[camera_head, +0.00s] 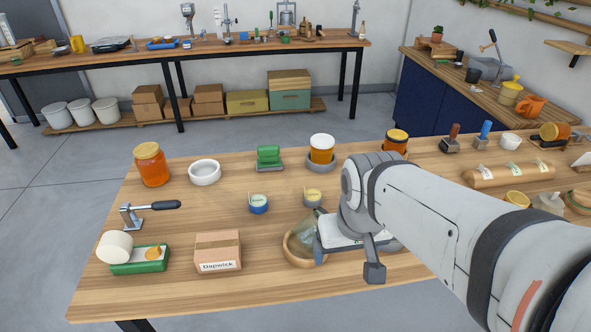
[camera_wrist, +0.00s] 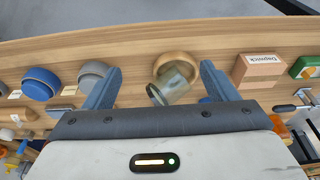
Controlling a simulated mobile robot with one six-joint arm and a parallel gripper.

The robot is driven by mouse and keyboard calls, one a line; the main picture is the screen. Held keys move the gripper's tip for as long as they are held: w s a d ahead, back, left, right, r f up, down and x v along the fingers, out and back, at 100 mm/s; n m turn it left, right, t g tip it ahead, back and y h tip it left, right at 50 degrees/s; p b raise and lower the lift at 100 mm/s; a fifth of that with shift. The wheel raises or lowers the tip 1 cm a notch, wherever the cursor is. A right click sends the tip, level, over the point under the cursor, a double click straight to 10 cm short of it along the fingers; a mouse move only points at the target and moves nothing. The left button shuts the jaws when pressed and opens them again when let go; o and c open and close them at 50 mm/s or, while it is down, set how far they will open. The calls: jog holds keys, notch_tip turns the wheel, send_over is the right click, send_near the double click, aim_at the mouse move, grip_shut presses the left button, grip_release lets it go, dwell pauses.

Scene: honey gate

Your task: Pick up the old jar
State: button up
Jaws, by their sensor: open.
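A cloudy, greenish glass jar, apparently the old jar (camera_head: 306,230), leans tilted in a round wooden bowl (camera_head: 288,249) near the table's front edge. My gripper partly hides both in the head view. In the wrist view the jar (camera_wrist: 178,83) and the bowl (camera_wrist: 170,58) show between the two blue fingers, the jar's open mouth towards the palm. My gripper (camera_wrist: 161,70) is open, one finger on each side of the jar with gaps visible. I cannot tell how far the fingertips reach past the jar.
A Dapwick box (camera_head: 218,251) stands left of the bowl. Two small tins (camera_head: 258,204) (camera_head: 312,196) sit behind it. Honey jars (camera_head: 152,166) (camera_head: 322,149) and a white dish (camera_head: 205,172) stand farther back. A green-based device (camera_head: 140,260) is at the left. Bare wood lies between them.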

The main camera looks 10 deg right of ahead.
jog(key=o, duration=0.4)
jog(key=n+g+h+p, duration=0.1)
jog(key=n+h+p, duration=0.2)
jog(key=n+p, duration=0.3)
send_near(313, 229)
jog(key=f, duration=0.1)
jog(key=w+d+f, duration=0.1)
jog(key=f, duration=0.1)
jog(key=w+f, duration=0.1)
jog(key=shift+d+f, duration=0.15)
jog(key=shift+f, duration=0.2)
jog(key=shift+w+x, duration=0.1)
jog(key=shift+x, duration=1.85)
jog(key=shift+w+x, duration=0.15)
jog(key=shift+x, duration=1.85)
